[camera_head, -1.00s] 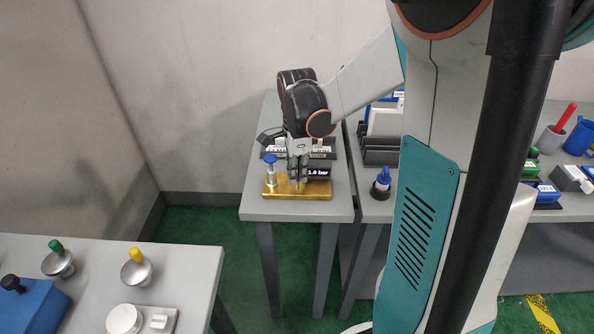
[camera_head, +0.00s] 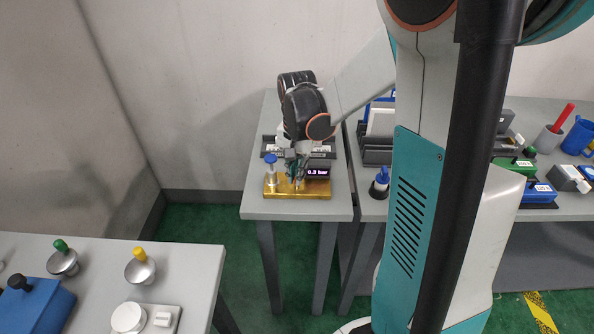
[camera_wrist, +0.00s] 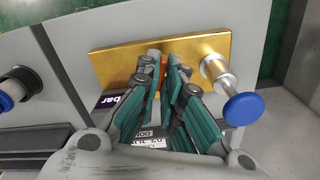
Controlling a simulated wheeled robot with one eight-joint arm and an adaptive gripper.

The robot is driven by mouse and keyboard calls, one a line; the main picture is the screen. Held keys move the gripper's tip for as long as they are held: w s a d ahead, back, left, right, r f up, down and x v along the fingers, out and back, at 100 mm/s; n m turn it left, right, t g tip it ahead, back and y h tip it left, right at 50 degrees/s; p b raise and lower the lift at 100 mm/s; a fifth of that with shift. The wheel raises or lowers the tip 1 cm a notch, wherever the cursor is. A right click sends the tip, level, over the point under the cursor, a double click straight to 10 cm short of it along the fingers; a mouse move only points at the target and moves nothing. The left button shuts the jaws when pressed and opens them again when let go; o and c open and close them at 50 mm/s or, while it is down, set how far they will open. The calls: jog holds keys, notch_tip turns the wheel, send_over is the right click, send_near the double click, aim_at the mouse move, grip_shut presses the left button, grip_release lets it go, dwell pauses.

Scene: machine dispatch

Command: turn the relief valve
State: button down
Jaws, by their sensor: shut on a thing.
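A brass base plate (camera_head: 318,194) lies on the narrow grey table; it also shows in the wrist view (camera_wrist: 112,65). On it stand a metal post with a blue round knob (camera_head: 270,159), seen in the wrist view at the right (camera_wrist: 244,108), and a small dark display (camera_head: 318,172) reading 0.3 bar. My gripper (camera_head: 297,184) points down onto the plate between them. In the wrist view its teal fingers (camera_wrist: 165,62) are shut around a small part on the plate, which I take for the relief valve. The fingers hide most of it.
Dark labelled trays (camera_head: 325,146) stand behind the plate. A blue-topped bottle (camera_head: 381,183) stands in a dark holder on the adjoining table to the right. A grey table (camera_head: 190,270) with knobs is at the front left. The plate's table is clear in front.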

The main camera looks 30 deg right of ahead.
jog(key=shift+n, duration=2.2)
jog(key=c, duration=1.7)
grip_release()
jog(key=shift+r, duration=0.1)
notch_tip(320, 180, up, 12)
jog(key=shift+f, duration=0.1)
